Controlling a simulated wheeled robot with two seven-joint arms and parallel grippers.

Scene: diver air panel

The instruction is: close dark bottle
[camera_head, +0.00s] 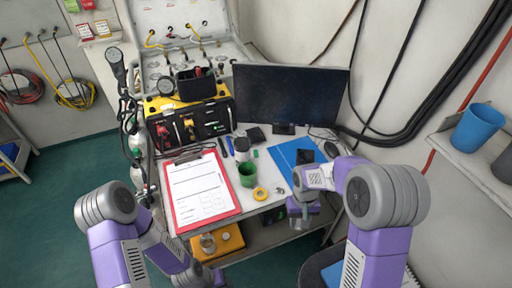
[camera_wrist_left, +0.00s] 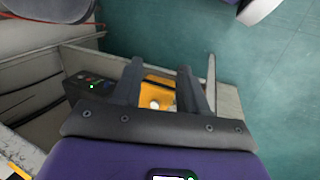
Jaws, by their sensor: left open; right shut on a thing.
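A small dark cylinder with a pale top (camera_head: 242,149) stands on the table behind the green cup; it may be the dark bottle, but I cannot tell for sure. My right gripper (camera_head: 302,214) points down at the table's front right edge. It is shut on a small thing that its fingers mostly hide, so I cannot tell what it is. My left gripper (camera_wrist_left: 158,78) is open in the left wrist view, with nothing visibly gripped. Beyond its fingers show a yellow case (camera_wrist_left: 158,88) and a small pale round thing (camera_wrist_left: 155,104).
A red clipboard (camera_head: 234,208), green cup (camera_head: 247,175), yellow tape roll (camera_head: 260,193) and blue mat (camera_head: 283,154) crowd the table. A monitor (camera_head: 290,95) and a yellow-black air panel (camera_head: 190,122) stand behind. A clear jar (camera_head: 207,243) sits on the lower yellow case (camera_head: 230,240).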

